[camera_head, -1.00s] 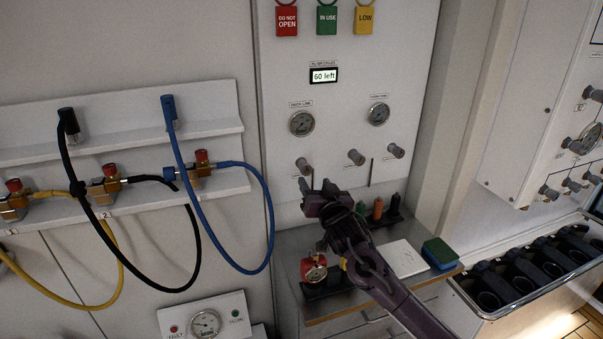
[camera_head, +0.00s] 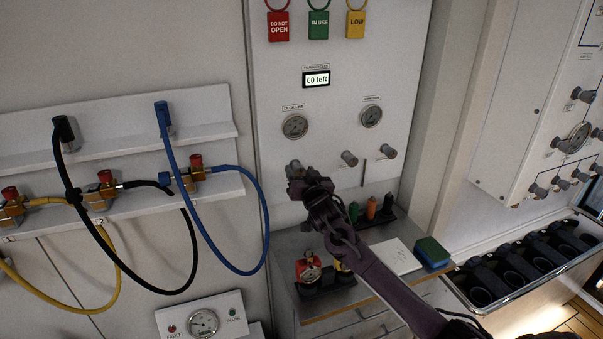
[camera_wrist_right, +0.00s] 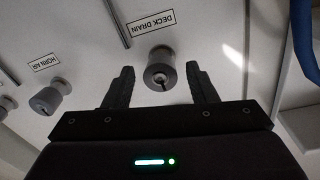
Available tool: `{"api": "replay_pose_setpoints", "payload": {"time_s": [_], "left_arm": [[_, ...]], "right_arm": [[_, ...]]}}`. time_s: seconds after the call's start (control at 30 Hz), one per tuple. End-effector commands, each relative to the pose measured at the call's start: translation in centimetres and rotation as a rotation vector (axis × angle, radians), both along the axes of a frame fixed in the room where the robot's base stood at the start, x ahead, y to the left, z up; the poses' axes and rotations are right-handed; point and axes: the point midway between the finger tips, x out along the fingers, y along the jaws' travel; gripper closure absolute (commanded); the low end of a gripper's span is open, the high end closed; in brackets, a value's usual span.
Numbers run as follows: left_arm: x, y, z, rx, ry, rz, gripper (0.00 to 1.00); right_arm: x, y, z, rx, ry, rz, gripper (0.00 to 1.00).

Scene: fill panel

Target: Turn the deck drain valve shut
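The deck drain valve is a round grey knob (camera_wrist_right: 160,74) with a dark slot, beside its DECK DRAIN label in the right wrist view. In the head view it is the leftmost knob (camera_head: 294,164) of the panel's lower row, partly covered by my gripper. My right gripper (camera_head: 298,178) is at this knob. In the right wrist view its two fingers (camera_wrist_right: 160,68) are open, one on each side of the knob, with gaps visible on both sides. My left gripper is not in view.
Neighbouring knobs (camera_head: 349,158) sit to the right on the white panel (camera_head: 330,130); one shows in the right wrist view (camera_wrist_right: 48,98). Thin dark bars stand between knobs. A counter (camera_head: 290,250) below holds bottles and a red gauge item (camera_head: 308,268). A blue hose (camera_head: 262,215) hangs left.

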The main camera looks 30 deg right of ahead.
Motion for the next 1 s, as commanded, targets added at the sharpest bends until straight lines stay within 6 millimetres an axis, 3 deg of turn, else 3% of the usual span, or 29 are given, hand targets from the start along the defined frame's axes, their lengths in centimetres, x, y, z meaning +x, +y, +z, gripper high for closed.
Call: {"api": "replay_pose_setpoints", "payload": {"time_s": [0.07,0.33,0.83,0.87,1.0], "left_arm": [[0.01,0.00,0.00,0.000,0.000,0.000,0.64],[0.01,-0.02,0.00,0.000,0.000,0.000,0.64],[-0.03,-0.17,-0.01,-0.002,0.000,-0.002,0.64],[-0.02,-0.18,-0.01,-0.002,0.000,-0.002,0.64],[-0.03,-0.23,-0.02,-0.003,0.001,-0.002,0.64]], "right_arm": [[-0.01,0.00,-0.01,0.000,0.000,0.000,0.57],[-0.03,0.02,-0.01,0.000,0.000,0.000,0.93],[-0.03,-0.02,-0.02,0.062,-0.014,0.000,0.93],[-0.03,-0.02,-0.02,0.062,-0.014,0.000,0.66],[-0.03,-0.02,-0.02,0.061,-0.014,0.000,0.48]]}}
